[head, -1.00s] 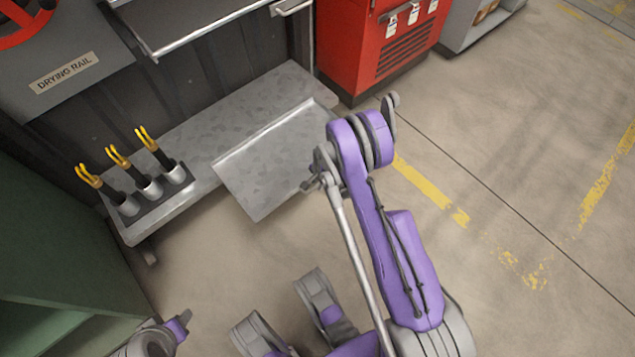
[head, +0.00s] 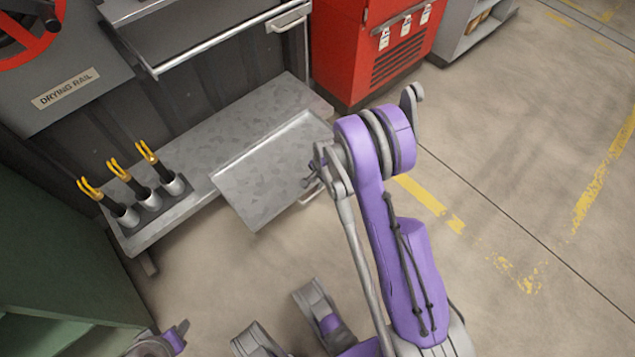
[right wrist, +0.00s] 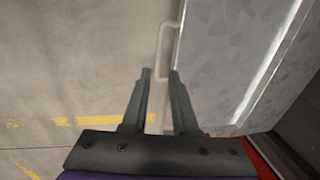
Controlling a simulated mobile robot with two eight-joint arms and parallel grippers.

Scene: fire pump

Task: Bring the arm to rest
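My right arm (head: 405,265) is raised in the middle of the head view, bent at its purple upper joint. My right gripper (right wrist: 160,73) is open and empty in the right wrist view, its two dark fingers apart. A metal tray-like panel (head: 265,175) lies in front of the grey bench, and its thin handle (head: 312,195) sticks out at the right edge. In the right wrist view the handle (right wrist: 163,45) shows behind and between the fingertips, not gripped.
A low grey bench (head: 285,97) carries several yellow-tipped tools (head: 160,165) in a holder at its left. A red cabinet (head: 370,50) stands behind. A green cabinet (head: 60,240) is at the left. The floor to the right is clear.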

